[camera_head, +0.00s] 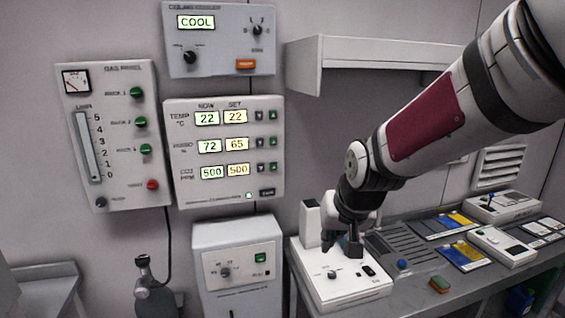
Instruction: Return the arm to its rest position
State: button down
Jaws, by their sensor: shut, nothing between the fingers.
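My arm (430,115) reaches in from the upper right, white and grey with a dark red panel. My gripper (341,249) points down over a white bench instrument (345,291) at the front left of the grey bench. It is shut and holds nothing. Its fingertips are close to the instrument's top, near a dark knob; I cannot tell whether they touch it. Part of the instrument's back is hidden behind the gripper.
Wall panels at left include a gas panel (112,140), a readout panel (222,183) and a cooling unit (221,64). A white shelf (370,50) juts out behind the arm. The bench (410,290) also carries a ribbed tray, cards and small devices (500,248).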

jog(key=s+d+r, duration=0.2)
jog(key=s+d, duration=0.1)
jog(key=s, duration=0.5)
jog(key=s+d+r+h, duration=0.1)
jog(key=s+d+r, duration=0.2)
jog(key=s, duration=0.4)
jog(key=s+d+r, duration=0.3)
jog(key=s, duration=0.5)
jog(key=shift+s+d+h, duration=0.2)
jog(key=shift+s+h, duration=0.1)
jog(key=shift+s, duration=0.05)
